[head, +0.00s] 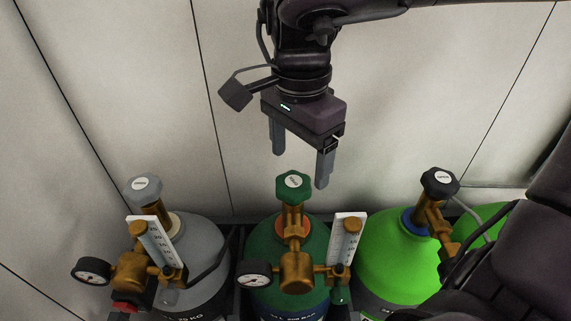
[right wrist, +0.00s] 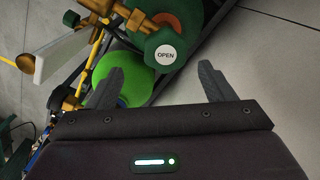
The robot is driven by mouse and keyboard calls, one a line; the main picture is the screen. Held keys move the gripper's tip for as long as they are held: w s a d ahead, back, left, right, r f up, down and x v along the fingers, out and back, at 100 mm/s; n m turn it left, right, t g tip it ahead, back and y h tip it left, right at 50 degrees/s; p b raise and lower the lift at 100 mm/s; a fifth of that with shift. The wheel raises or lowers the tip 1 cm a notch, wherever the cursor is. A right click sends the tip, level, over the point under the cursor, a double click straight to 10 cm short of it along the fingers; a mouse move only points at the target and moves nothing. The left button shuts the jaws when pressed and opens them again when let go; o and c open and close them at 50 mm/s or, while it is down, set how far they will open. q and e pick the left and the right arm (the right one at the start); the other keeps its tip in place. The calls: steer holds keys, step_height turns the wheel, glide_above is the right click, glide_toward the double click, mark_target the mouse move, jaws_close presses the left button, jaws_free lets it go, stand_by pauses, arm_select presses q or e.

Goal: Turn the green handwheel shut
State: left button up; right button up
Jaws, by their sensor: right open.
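The green handwheel (head: 293,185) sits on top of the brass valve of the dark green cylinder (head: 262,245) in the middle of the row. In the right wrist view the handwheel (right wrist: 165,55) shows its white cap marked OPEN. My right gripper (head: 298,168) is open and empty. It hangs from above with its fingers pointing down, just above and behind the handwheel, apart from it. In the right wrist view the handwheel lies beyond the two fingertips (right wrist: 162,75). My left gripper is in neither view.
A grey cylinder (head: 205,243) with a grey handwheel (head: 145,188) stands at left. A bright green cylinder (head: 385,262) with a black handwheel (head: 439,183) stands at right. Gauges (head: 254,280) and white flowmeters (head: 346,238) stick out in front. A pale wall (head: 100,90) is behind.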

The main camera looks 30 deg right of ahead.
mark_target(294, 181)
steer(key=f, duration=0.2)
steer(key=shift+s+a+f+p, duration=0.3)
steer(key=shift+s+f, duration=0.05)
steer(key=shift+f, duration=0.05)
steer(key=shift+w+f, duration=0.35)
steer(key=shift+f, duration=0.25)
steer(key=shift+w+d+f, duration=0.2)
steer(key=shift+w+f, duration=0.4)
steer(key=shift+f, duration=0.15)
steer(key=shift+s, duration=0.3)
steer(key=shift+a+r, duration=0.1)
steer(key=c, duration=0.5)
steer(key=shift+c, duration=2.4)
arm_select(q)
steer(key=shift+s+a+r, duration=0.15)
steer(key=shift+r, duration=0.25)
